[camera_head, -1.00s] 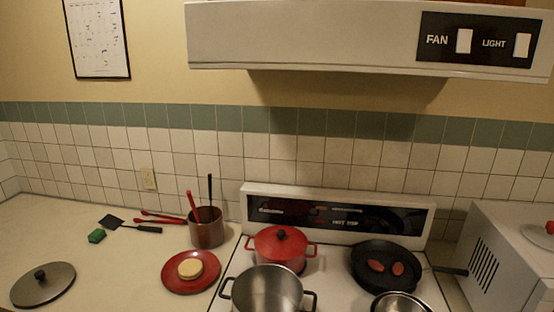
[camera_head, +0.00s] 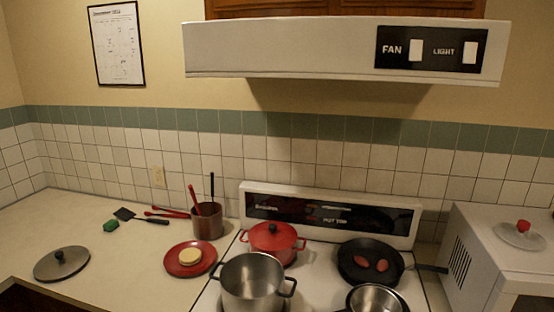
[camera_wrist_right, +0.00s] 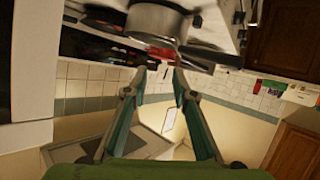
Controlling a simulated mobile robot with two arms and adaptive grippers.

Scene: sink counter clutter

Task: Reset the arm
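My right gripper (camera_wrist_right: 158,82) shows in the right wrist view, with its two fingers apart and nothing between them. That view is tilted, and the counter and stove items appear at its top, beyond the fingertips. Neither of my arms shows in the head view. My left gripper is not seen in any view.
A red plate (camera_head: 176,268), utensil crock (camera_head: 207,222) and lid (camera_head: 62,264) stand on the left counter. A range hood (camera_head: 290,50) overhangs the stove.

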